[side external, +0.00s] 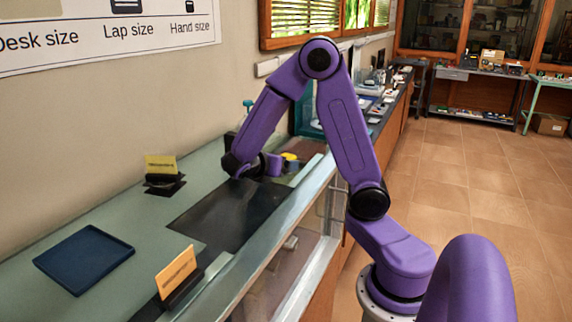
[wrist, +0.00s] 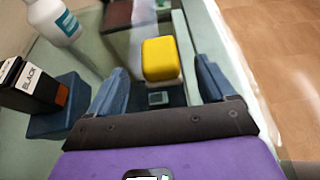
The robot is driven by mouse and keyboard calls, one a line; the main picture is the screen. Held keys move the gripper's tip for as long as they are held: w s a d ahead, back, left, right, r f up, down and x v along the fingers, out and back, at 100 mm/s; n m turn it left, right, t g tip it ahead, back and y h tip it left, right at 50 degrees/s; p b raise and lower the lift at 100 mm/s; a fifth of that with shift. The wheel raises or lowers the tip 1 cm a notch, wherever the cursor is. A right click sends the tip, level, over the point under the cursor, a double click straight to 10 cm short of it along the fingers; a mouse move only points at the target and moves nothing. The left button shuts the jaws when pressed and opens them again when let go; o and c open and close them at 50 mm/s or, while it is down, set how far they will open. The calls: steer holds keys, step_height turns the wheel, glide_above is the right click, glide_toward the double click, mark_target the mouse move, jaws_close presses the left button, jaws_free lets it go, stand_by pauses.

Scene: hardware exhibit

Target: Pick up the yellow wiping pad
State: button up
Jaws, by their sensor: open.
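The yellow wiping pad (wrist: 161,56) is a rounded block lying on the counter, seen ahead in the wrist view. In the side view a small yellow patch (side external: 290,157), apparently the pad, shows just beyond my gripper (side external: 274,165). In the wrist view my gripper (wrist: 161,73) is open and empty, with one blue-grey finger to the left of the pad and the other to the right. The pad's near edge lies about level with the fingertips. I cannot tell how high the fingers are above it.
A white bottle (wrist: 54,20), a black box (wrist: 35,86) and a blue block (wrist: 62,108) stand left of the fingers. In the side view, a dark blue tray (side external: 84,258) and two card holders occupy the nearer counter. The counter's metal-framed edge (side external: 300,205) runs along the right.

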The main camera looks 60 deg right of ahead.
steer(key=shift+r+x, duration=0.15)
steer(key=shift+x, duration=1.15)
steer(key=shift+r+x, duration=0.1)
steer(key=shift+x, duration=1.2)
steer(key=shift+d, duration=0.1)
steer(key=c, duration=1.1)
